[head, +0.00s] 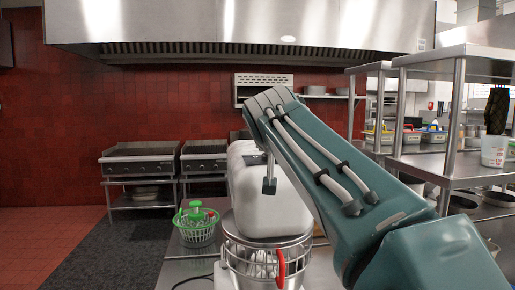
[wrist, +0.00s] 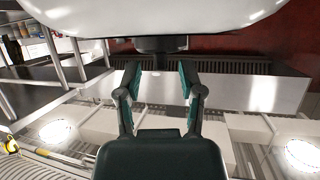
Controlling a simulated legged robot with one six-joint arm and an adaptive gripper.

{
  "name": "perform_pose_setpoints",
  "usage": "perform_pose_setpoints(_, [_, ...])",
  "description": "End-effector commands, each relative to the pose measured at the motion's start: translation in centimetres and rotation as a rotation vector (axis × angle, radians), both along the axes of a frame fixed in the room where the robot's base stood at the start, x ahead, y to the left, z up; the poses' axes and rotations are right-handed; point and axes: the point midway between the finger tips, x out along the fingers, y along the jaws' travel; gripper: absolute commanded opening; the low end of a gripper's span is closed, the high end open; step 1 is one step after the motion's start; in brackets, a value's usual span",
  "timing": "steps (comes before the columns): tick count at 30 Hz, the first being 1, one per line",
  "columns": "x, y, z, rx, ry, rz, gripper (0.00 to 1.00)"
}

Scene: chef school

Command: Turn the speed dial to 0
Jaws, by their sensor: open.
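A white mixer (head: 262,200) stands in front of me in the head view, with a wire guard (head: 262,262) around its lower part. Its rounded white body (wrist: 155,14) also fills the top edge of the wrist view. A dark round knob (wrist: 162,44) sticks out from this body; it may be the speed dial, but no marks or numbers are readable. My gripper (wrist: 160,72) is open and empty, with its two fingers apart and their tips just short of the knob, one to each side.
A red handle (head: 281,267) sits on the guard. A green salad spinner (head: 196,222) stands left of the mixer on the metal table. Steel shelves (head: 428,165) with containers stand close on the right. Stoves (head: 140,165) are behind; the floor at left is clear.

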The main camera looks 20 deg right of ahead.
Motion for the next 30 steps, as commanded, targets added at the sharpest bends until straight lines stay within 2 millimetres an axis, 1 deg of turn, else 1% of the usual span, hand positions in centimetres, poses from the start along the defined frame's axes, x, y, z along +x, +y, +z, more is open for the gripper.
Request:
perform_pose_setpoints(1, [0.54,-0.23,-0.26,0.0,0.001,0.0,0.5])
perform_pose_setpoints(4, [1.06,-0.5,-0.49,0.001,0.0,0.0,0.5])
perform_pose_setpoints(13, [1.26,-0.69,-0.59,0.001,-0.001,0.001,0.5])
perform_pose_setpoints(14, [1.26,-0.69,-0.59,0.001,-0.001,0.001,0.37])
perform_pose_setpoints(15, [1.26,-0.64,-0.58,0.0,0.0,0.001,0.19])
perform_pose_setpoints(16, [1.26,-0.62,-0.58,0.0,0.0,0.001,0.05])
perform_pose_setpoints(17, [1.26,-0.6,-0.58,0.0,0.0,0.001,0.0])
perform_pose_setpoints(30, [1.25,-0.58,-0.61,0.0,0.0,0.003,0.0])
